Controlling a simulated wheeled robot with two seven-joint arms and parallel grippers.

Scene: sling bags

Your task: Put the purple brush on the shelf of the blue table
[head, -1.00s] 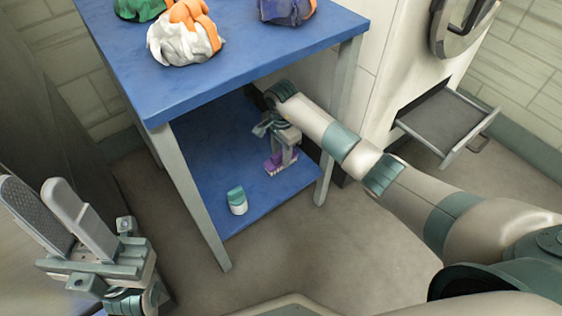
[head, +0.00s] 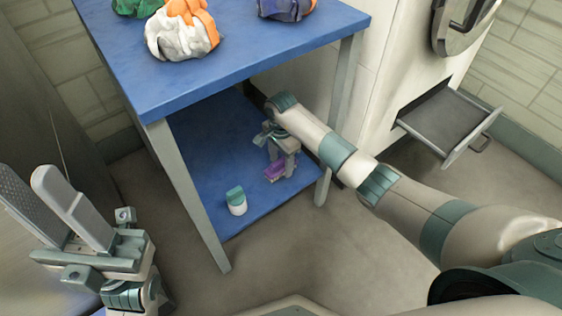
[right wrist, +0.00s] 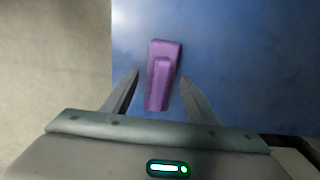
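The purple brush (head: 275,172) lies on the lower blue shelf (head: 210,160) of the blue table (head: 240,62). In the right wrist view the brush (right wrist: 163,62) lies between the two spread fingers of my right gripper (right wrist: 159,77), with a gap on each side. In the head view my right gripper (head: 281,160) is under the tabletop, right at the brush, and partly hides it. My left gripper (head: 24,178) is open and empty at the lower left, away from the table.
A white bottle with a teal cap (head: 236,201) stands on the shelf left of the brush. Sling bags, white-orange (head: 182,32) and purple-orange (head: 287,8), lie on the tabletop. Table legs (head: 187,190) frame the shelf. An open drawer (head: 447,122) juts out at right.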

